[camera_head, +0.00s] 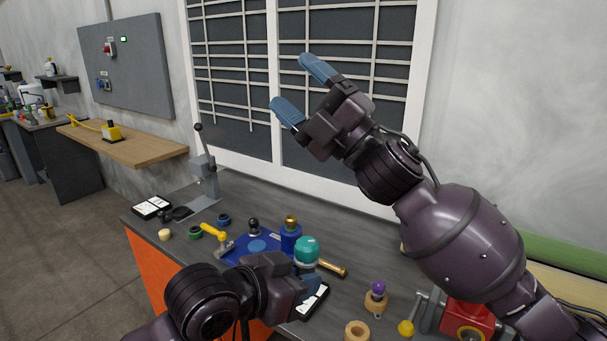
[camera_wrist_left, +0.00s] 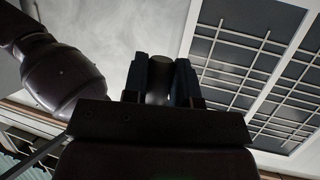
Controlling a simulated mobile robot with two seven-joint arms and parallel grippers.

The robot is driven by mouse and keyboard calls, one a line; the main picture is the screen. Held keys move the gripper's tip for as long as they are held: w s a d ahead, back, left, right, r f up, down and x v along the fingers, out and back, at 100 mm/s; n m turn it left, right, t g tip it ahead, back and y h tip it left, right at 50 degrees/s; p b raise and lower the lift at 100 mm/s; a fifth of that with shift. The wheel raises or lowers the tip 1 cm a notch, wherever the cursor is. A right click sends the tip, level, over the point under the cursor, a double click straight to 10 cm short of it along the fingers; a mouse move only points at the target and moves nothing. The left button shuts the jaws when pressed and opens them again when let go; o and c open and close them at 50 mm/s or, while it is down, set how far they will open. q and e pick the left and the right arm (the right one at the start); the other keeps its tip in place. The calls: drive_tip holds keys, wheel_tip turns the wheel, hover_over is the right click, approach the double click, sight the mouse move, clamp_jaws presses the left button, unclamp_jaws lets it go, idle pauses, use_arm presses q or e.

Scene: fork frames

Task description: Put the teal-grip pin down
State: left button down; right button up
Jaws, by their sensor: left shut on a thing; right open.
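The teal-grip pin shows as a rounded teal grip (camera_head: 306,250) just above my left gripper (camera_head: 308,285), over the workbench. My left gripper is shut; in the left wrist view a dark cylindrical part (camera_wrist_left: 160,80) sits between its blue fingers. The lower end of the pin is hidden behind the gripper in the head view, so I cannot tell whether it touches the bench. My right gripper (camera_head: 303,90) is open and empty, raised high in front of the window.
A blue tray (camera_head: 240,246), a blue piece with a brass top (camera_head: 291,234) and a brass rod (camera_head: 332,268) are close to the left gripper. A purple-topped pin (camera_head: 377,291) and a wooden ring (camera_head: 357,331) stand to the right. A lever (camera_head: 204,165) stands at the back left.

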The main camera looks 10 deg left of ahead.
drive_tip(key=s+a+r+n+g+h, duration=0.2)
drive_tip(key=s+a+n+g+h, duration=0.4)
drive_tip(key=n, duration=0.6)
drive_tip(key=s+a+r+n+g+h, duration=0.1)
drive_tip(key=s+a+n+g+h, duration=0.35)
drive_tip(key=s+n+g, duration=0.65)
drive_tip(key=n+t+h, duration=1)
drive_tip(key=n+h, duration=0.2)
drive_tip(key=h, duration=0.2)
approach(303, 241)
drive_tip(key=shift+w+d+f, duration=0.1)
drive_tip(key=shift+d+f, duration=0.05)
drive_tip(key=shift+f, duration=5.65)
drive_tip(key=shift+c, duration=0.3)
drive_tip(key=c, duration=0.7)
drive_tip(key=o, duration=0.8)
drive_tip(key=shift+c, duration=0.2)
